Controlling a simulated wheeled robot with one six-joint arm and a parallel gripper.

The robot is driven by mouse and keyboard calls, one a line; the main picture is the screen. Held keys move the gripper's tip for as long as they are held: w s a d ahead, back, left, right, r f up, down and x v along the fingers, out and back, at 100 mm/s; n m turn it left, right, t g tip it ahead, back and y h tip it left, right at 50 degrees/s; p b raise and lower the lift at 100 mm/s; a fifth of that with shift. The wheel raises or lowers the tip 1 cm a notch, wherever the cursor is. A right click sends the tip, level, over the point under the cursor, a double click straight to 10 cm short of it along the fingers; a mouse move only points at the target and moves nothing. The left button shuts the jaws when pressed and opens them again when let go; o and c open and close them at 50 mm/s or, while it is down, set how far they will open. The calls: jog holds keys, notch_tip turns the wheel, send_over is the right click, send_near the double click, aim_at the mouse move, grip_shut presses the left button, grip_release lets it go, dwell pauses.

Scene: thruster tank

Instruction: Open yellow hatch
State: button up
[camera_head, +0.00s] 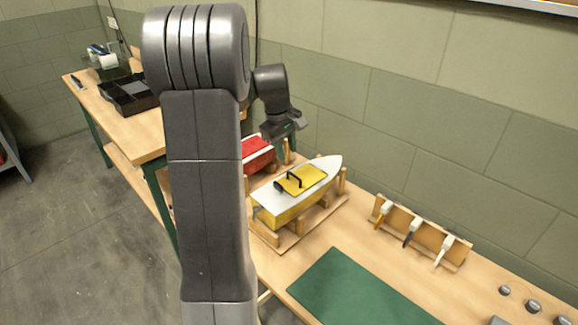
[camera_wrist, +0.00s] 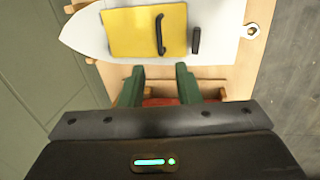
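The yellow hatch (camera_head: 305,178) lies flat and closed on the white deck of a boat with a yellow hull (camera_head: 283,214). A black bar handle (camera_head: 294,181) stands on the hatch, and a small black piece (camera_head: 279,186) sits by its edge. In the wrist view the hatch (camera_wrist: 130,32), handle (camera_wrist: 160,34) and black piece (camera_wrist: 196,40) show at the top. My gripper (camera_wrist: 160,70) is open, its two green fingers apart with nothing between them. The fingertips are beside the boat's edge in that view, clear of the handle. The head view shows my gripper (camera_head: 290,128) above and behind the boat.
A red boat (camera_head: 257,152) stands behind the yellow one, partly hidden by my arm. The boat rests in a wooden cradle (camera_head: 267,236). A tool rack (camera_head: 420,232) stands right along the wall. A green mat (camera_head: 355,293) lies in front, bare where visible.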

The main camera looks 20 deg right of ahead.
aim_at(291, 173)
jog(key=f, duration=0.2)
jog(key=d+f, duration=0.1)
jog(key=f, duration=0.4)
jog(key=shift+w+d+f, duration=0.2)
jog(key=shift+w+f, duration=0.05)
jog(key=shift+f, duration=0.1)
jog(key=shift+c, duration=0.4)
grip_shut()
